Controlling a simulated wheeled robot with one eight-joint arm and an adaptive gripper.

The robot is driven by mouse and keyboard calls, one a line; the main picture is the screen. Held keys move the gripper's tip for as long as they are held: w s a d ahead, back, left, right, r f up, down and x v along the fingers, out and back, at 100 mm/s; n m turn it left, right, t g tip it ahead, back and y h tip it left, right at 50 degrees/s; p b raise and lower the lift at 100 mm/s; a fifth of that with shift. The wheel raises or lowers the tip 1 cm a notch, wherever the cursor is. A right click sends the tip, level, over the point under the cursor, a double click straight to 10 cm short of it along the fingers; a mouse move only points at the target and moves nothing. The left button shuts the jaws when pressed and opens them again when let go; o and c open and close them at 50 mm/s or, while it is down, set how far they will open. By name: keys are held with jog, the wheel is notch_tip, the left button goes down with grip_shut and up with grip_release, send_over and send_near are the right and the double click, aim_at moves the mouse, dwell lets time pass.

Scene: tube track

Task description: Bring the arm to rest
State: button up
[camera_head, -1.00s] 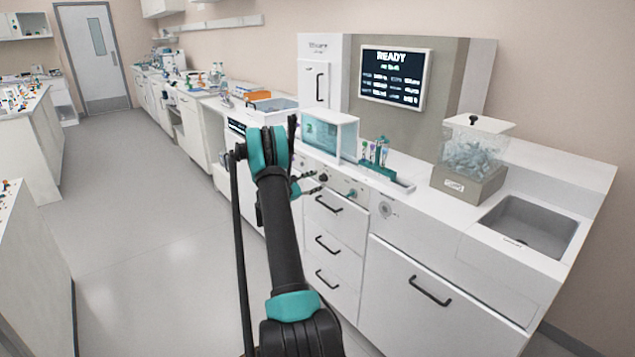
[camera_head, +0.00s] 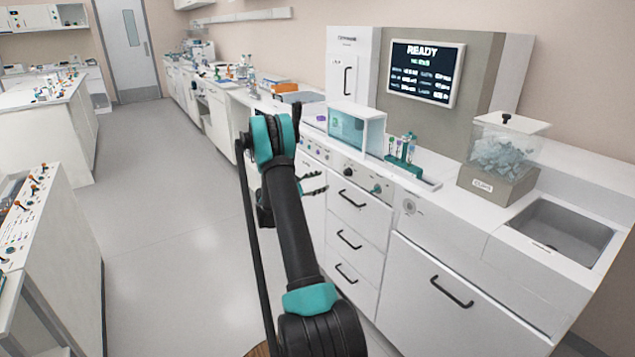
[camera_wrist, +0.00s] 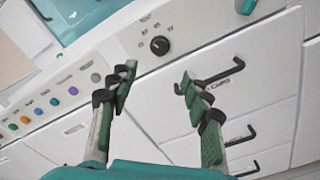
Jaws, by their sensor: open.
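My gripper (camera_wrist: 152,88) is open and empty in the wrist view, its two green-padded fingers spread apart. Behind the fingers are the white drawer fronts and a dark knob (camera_wrist: 159,45) on the control panel. In the head view my arm reaches forward from the bottom. My gripper (camera_head: 314,184) shows partly there, to the right of the arm's far joint and in front of the cabinet, with nothing seen in it. The rest of it is hidden behind my arm.
The counter holds a glass-fronted box (camera_head: 356,129), a teal tube rack (camera_head: 402,152), a clear bin (camera_head: 500,160) and a sink (camera_head: 561,232). A screen (camera_head: 426,72) reads READY. Drawers with handles (camera_head: 351,199) face the arm. The floor (camera_head: 165,230) at left is open, beside another bench (camera_head: 35,230).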

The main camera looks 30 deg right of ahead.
jog(key=s+a+r+m+t+y, duration=0.1)
jog(key=s+a+r+m+y, duration=0.25)
jog(key=s+a, duration=0.35)
jog(key=s+a+r+m+t+y, duration=0.1)
jog(key=s+a+r+m+y, duration=0.1)
jog(key=s+a+y, duration=0.45)
jog(key=s+a+f+m+y, duration=0.2)
jog(key=s+a+y, duration=0.2)
jog(key=s+a, duration=0.8)
jog(key=s+a+f+m+t+y, duration=0.1)
jog(key=s+a+f+m+y, duration=0.2)
jog(key=s+a, duration=0.9)
jog(key=shift+s+a+f+y, duration=0.25)
jog(key=shift+s+y, duration=0.25)
jog(key=shift+s, duration=0.4)
jog(key=shift+w+d+m, duration=0.1)
jog(key=shift+d+m, duration=0.05)
jog(key=shift+m, duration=0.1)
